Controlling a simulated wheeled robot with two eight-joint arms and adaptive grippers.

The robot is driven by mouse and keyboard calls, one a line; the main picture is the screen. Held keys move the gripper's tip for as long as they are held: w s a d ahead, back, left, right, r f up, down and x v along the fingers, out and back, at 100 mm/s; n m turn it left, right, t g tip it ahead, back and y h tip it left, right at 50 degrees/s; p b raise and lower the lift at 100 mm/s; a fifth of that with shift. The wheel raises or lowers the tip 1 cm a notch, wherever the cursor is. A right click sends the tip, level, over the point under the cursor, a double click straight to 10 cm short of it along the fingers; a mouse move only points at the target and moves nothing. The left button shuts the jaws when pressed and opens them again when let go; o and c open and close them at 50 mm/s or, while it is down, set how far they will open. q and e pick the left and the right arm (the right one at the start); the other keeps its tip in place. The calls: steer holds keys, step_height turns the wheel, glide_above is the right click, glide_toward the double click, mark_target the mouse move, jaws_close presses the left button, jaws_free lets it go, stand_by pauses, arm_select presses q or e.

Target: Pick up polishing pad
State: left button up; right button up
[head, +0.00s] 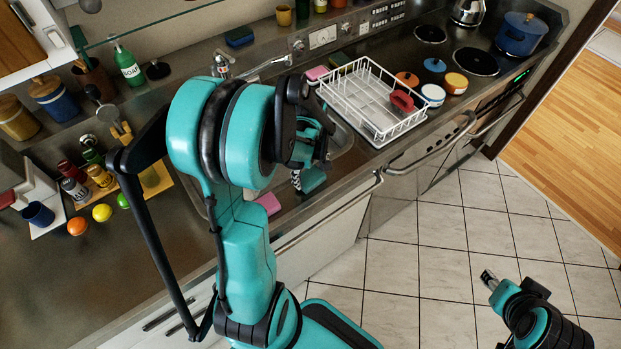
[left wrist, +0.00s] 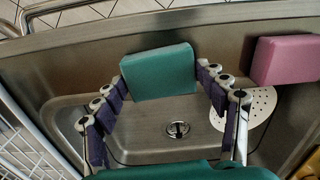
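A teal-green block-shaped pad (left wrist: 158,72) lies at the front edge of the sink in the left wrist view. I take it to be the polishing pad; in the head view it shows below my gripper (head: 312,181). My left gripper (left wrist: 162,78) is open, its fingertips on either side of the pad, very close to its sides. Whether they touch it I cannot tell. In the head view the left gripper (head: 308,160) is partly hidden by my own arm. My right gripper (head: 489,278) is low over the floor, away from the counter; its fingers are unclear.
A pink block (left wrist: 285,60) lies on the sink's front ledge beside the pad. The steel sink basin with its drain (left wrist: 178,128) is below. A white wire dish rack (head: 372,100) stands right of the sink. The faucet (head: 270,67) is behind. Fruit and jars stand left.

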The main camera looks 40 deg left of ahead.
mark_target(313, 179)
arm_select(q)
steer(key=shift+r, duration=0.55)
steer(key=r+p, duration=0.1)
steer(key=r, duration=0.1)
steer(key=d+r+p, duration=0.1)
steer(key=r, duration=0.1)
steer(key=shift+s, duration=0.15)
steer(key=s+d+r+p, duration=0.2)
steer(key=d+r, duration=0.4)
steer(key=d, duration=0.4)
steer(key=shift+s, duration=0.55)
steer(key=shift+d, duration=0.1)
